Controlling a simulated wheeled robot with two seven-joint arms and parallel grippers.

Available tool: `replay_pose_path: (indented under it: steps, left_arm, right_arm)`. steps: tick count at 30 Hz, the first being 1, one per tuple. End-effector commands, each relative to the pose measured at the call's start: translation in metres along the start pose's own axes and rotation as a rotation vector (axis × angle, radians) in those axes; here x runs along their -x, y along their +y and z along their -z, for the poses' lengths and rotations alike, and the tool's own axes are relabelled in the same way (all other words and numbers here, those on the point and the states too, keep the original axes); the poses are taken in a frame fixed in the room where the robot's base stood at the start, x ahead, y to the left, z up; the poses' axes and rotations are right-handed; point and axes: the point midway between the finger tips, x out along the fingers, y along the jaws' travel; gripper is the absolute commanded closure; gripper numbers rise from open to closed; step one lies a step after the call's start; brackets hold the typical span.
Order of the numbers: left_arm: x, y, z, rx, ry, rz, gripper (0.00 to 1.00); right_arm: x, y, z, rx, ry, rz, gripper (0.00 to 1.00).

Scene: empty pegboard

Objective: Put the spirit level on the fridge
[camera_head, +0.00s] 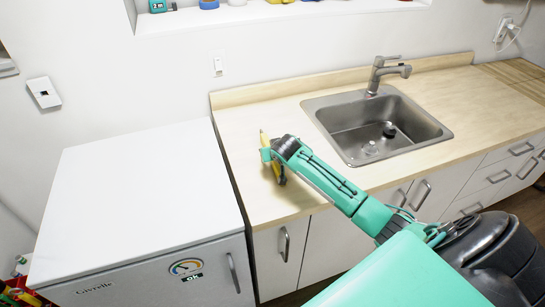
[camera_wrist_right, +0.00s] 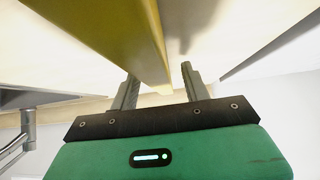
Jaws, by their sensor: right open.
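The spirit level is a yellow bar (camera_head: 265,143), lying at the left end of the wooden counter and partly hidden by my right gripper. My right gripper (camera_head: 271,160) is at the level, at the end of the green arm. In the right wrist view the yellow level (camera_wrist_right: 128,32) runs between the two fingers of the open gripper (camera_wrist_right: 160,88); I cannot tell whether they touch it. The white fridge (camera_head: 140,190) stands to the left of the counter, and its flat top is bare. My left gripper is not in view.
The wooden counter (camera_head: 245,125) holds a steel sink (camera_head: 360,125) with a tap (camera_head: 385,70) behind it. A narrow gap separates fridge and counter. A shelf niche with several small objects (camera_head: 208,4) is in the back wall.

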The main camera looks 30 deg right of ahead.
Motion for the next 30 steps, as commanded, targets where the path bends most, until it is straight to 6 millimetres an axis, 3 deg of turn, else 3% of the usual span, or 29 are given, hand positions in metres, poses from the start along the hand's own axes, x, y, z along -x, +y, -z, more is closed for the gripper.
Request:
replay_pose_path:
  steps: [1,8,22,30]
  left_arm:
    - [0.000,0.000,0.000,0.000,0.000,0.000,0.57]
    - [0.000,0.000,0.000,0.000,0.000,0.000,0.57]
    - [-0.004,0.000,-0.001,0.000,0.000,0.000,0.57]
    - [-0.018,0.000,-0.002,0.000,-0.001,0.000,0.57]
  right_arm:
    - [0.000,0.000,0.000,0.000,0.000,0.000,0.57]
    - [0.000,0.000,0.000,0.000,0.000,0.000,1.00]
    - [0.009,0.000,0.010,0.000,0.004,0.000,1.00]
    - [0.048,0.000,0.050,-0.001,0.008,0.002,1.00]
